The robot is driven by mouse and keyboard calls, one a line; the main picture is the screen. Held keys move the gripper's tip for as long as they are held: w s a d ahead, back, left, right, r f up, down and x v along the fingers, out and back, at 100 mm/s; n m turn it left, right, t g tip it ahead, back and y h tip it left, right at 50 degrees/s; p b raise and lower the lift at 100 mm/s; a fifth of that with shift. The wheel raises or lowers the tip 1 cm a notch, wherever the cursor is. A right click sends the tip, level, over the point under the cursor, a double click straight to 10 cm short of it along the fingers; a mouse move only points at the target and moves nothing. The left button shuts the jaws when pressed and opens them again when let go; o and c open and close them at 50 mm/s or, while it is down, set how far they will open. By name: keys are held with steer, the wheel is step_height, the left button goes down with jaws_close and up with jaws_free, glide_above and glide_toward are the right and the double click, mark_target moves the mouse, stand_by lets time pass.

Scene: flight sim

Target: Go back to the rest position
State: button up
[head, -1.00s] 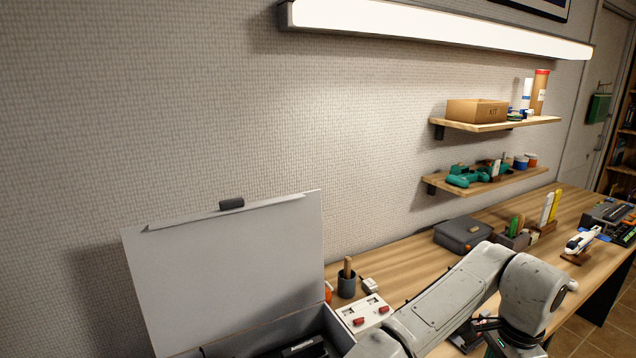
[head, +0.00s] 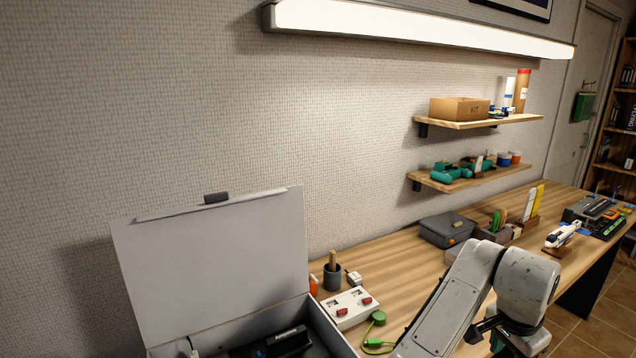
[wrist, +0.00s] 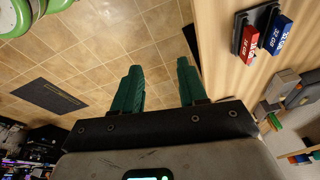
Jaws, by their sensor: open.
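My gripper shows in the wrist view (wrist: 160,88) with its two green fingers spread apart and nothing between them. It hangs beyond the desk edge, with the tiled floor behind it. In the head view my arm crosses the lower right, bent, and the fingers are hidden or out of frame at the bottom. The wooden desk (head: 400,262) runs along the wall, and its edge shows beside the fingers in the wrist view.
An open grey case (head: 215,265) stands at lower left. Shelves (head: 478,122) hang above. Red and blue memory sticks (wrist: 262,40) show in the wrist view.

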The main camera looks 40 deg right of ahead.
steer(key=w+a+f+n+t+h, duration=0.25)
steer(key=w+a+f+n, duration=0.35)
steer(key=n, duration=0.7)
steer(key=s+a+f+n+y, duration=0.2)
steer(key=a+f, duration=0.4)
steer(key=a, duration=0.5)
steer(key=s+a+f+n+y, duration=0.3)
steer(key=a+n, duration=0.4)
steer(key=a, duration=0.5)
step_height(320, 180, down, 3)
steer(key=shift+s+a+r+g, duration=0.15)
steer(key=shift+s+a+g, duration=0.05)
steer(key=shift+s+g, duration=0.25)
